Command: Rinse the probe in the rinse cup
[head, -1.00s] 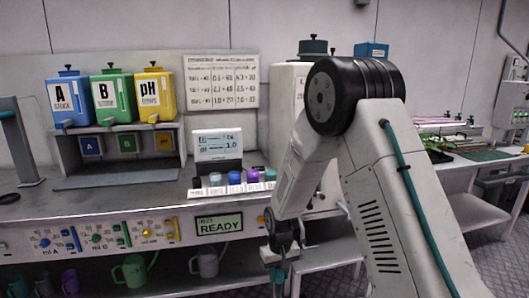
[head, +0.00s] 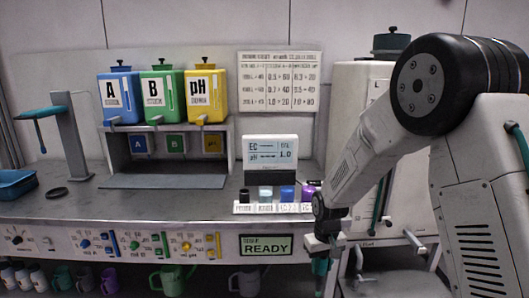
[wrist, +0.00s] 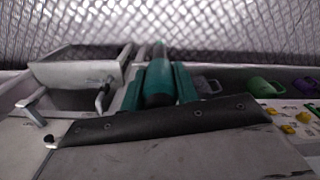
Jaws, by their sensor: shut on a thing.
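In the wrist view a teal cylinder, apparently the probe (wrist: 158,84), sits between the two teal fingers of my gripper (wrist: 159,92), which is shut on it. In the head view my gripper (head: 320,264) hangs low in front of the bench, right of the READY panel and below the counter top. The probe's tip cannot be made out there. A row of small cups with black, pale, blue and purple tops stands in front of the meter (head: 270,152). The pale-topped cup (head: 265,192) may be the rinse cup; its label is too small to read.
Blue A, green B and yellow pH bottles (head: 205,95) stand on a shelf at the back. A stand with a teal arm (head: 70,135) and a blue tray (head: 14,184) are at left. A large pale tank (head: 360,110) stands behind my arm. Mugs (head: 172,278) sit under the counter.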

